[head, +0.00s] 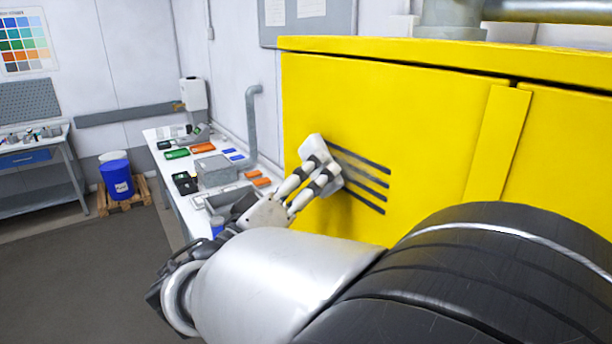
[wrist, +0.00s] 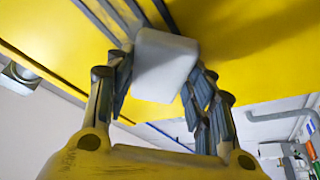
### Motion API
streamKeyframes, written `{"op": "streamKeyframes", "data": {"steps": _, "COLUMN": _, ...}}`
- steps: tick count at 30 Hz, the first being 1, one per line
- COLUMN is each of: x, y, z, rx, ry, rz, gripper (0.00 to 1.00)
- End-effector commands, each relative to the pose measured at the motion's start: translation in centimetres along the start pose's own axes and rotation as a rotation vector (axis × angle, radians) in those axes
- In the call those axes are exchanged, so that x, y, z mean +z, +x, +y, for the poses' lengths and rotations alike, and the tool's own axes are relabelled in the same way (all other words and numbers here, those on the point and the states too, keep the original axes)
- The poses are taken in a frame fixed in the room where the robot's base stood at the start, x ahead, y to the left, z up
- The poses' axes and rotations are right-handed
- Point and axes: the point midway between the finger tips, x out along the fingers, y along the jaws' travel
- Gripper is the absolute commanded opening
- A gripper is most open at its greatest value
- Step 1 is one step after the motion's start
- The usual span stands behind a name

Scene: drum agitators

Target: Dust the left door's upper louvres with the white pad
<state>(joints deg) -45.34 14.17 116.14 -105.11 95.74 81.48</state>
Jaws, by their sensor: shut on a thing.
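The white pad (head: 313,147) is held in my gripper (head: 318,170), against or very near the left door (head: 420,130) of the yellow cabinet. The upper louvres (head: 365,180) are several dark slanted slots in that door, and the pad and fingers cover their left ends. In the wrist view the pad (wrist: 164,65) sits between both fingers of my gripper (wrist: 160,80), with the dark louvres (wrist: 110,18) beyond it to the upper left. I cannot tell whether the pad touches the door.
A white bench (head: 165,160) with tools, boxes and orange and green items stands left of the cabinet. A grey pipe (head: 250,120) runs down near the wall. A blue drum (head: 117,178) sits on a pallet at far left. The floor (head: 90,260) between is clear.

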Motion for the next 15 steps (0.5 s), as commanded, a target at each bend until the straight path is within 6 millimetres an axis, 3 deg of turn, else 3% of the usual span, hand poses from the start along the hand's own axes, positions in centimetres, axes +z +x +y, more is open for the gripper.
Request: {"op": "streamKeyframes", "data": {"steps": 15, "x": 0.41, "y": 0.97, "z": 0.03, "rx": 0.001, "ry": 0.0, "rz": 0.001, "gripper": 0.3}}
